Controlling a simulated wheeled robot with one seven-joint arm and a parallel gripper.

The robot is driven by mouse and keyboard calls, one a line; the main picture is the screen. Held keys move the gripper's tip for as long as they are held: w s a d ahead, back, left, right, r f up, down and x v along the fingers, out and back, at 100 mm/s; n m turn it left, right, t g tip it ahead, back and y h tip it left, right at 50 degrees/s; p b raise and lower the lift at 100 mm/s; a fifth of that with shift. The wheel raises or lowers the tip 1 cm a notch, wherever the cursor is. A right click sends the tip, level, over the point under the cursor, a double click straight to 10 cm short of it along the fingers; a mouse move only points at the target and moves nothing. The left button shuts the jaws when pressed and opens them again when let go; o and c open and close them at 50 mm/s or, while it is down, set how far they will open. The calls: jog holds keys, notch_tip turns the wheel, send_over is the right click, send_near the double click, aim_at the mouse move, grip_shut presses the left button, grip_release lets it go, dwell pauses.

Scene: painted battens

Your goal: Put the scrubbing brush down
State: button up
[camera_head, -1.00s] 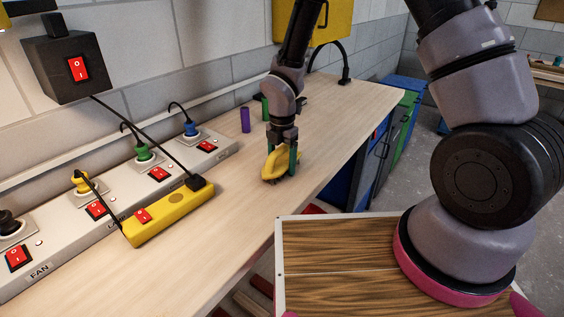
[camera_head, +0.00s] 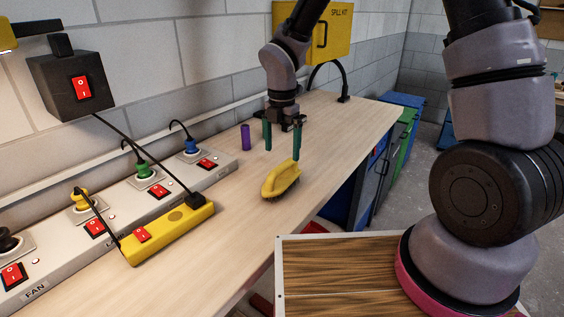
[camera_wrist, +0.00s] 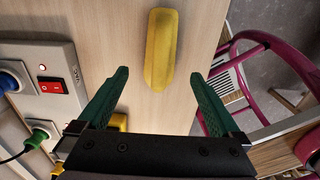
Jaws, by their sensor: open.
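The scrubbing brush (camera_head: 281,179) has a yellow body and dark bristles underneath. It rests on the wooden worktop (camera_head: 330,130), near the edge on the right. In the wrist view the brush (camera_wrist: 161,48) lies ahead of the fingertips, apart from both. My gripper (camera_head: 282,148) is open and empty, its two green fingers spread wide, above and behind the brush in the head view.
A purple cylinder (camera_head: 245,137) stands left of my gripper. A white socket strip (camera_head: 120,208) with coloured plugs and red switches runs along the wall. A yellow power block (camera_head: 168,232) sits in front of it. The worktop beyond the gripper is mostly clear.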

jog(key=shift+r, duration=0.65)
jog(key=d+r+m+t, duration=0.2)
jog(key=d+r+m, duration=0.6)
jog(key=r+m, duration=0.15)
jog(key=s+d+r+m+t+y, duration=0.1)
jog(key=s+d+r+m+t, duration=0.1)
jog(key=s+d+r+m, duration=0.4)
jog(key=s+d+r+m+t+y, duration=0.1)
jog(key=s+d+r+m+t, duration=0.2)
jog(key=s+d+r+m, duration=0.3)
notch_tip(320, 180, up, 5)
jog(key=d+m, duration=0.2)
jog(key=m, duration=0.9)
jog(key=shift+s+d+r, duration=0.2)
jog(key=shift+s, duration=0.2)
